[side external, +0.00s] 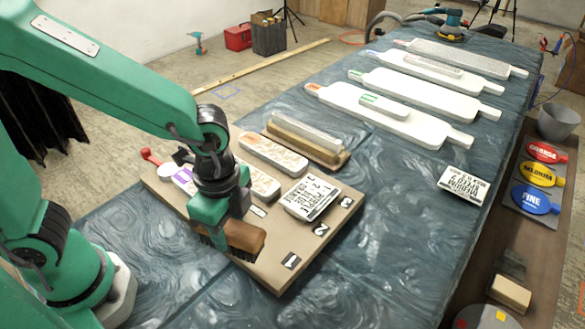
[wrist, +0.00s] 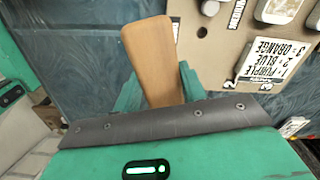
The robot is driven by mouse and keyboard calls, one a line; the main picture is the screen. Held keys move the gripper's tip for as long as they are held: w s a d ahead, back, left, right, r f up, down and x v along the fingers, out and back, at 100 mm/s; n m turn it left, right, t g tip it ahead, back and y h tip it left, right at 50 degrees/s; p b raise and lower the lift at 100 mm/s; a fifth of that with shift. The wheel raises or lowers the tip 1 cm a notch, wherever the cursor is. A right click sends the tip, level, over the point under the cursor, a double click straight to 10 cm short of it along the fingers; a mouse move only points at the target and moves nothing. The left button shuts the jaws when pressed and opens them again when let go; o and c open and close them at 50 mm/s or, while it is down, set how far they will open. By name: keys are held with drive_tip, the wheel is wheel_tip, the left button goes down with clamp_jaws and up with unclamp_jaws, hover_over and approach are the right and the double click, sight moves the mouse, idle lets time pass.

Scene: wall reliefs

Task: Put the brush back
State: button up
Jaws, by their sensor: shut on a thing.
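The brush (side external: 245,238) has a brown wooden back and dark bristles that point down. In the side external view it is at the front left edge of the tan board (side external: 283,268). My gripper (side external: 222,215) is above it and shut on it. In the wrist view the wooden back of the brush (wrist: 150,52) sits between the two green fingers (wrist: 158,90). The bristles are hidden there. I cannot tell whether the bristles touch the board or hang just above it.
The board holds a numbered card (side external: 311,198), pale blocks (side external: 273,153) and number labels. Long white paddles (side external: 385,112) lie farther back on the blue table cover. Colour discs (side external: 540,173) and a grey bowl (side external: 557,122) stand at the right. The cover in front of the board is clear.

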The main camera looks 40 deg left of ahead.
drive_tip(key=s+d+f+m, duration=0.1)
drive_tip(key=s+d+m, duration=0.2)
drive_tip(key=s, duration=0.2)
drive_tip(key=shift+s+f, duration=0.2)
drive_tip(key=shift+f, duration=0.15)
drive_tip(key=shift+d+f, duration=0.1)
drive_tip(key=shift+f, duration=2.15)
drive_tip(key=shift+f, duration=1.75)
drive_tip(key=shift+f, duration=0.1)
drive_tip(key=o, duration=0.9)
drive_tip(key=shift+o, duration=0.2)
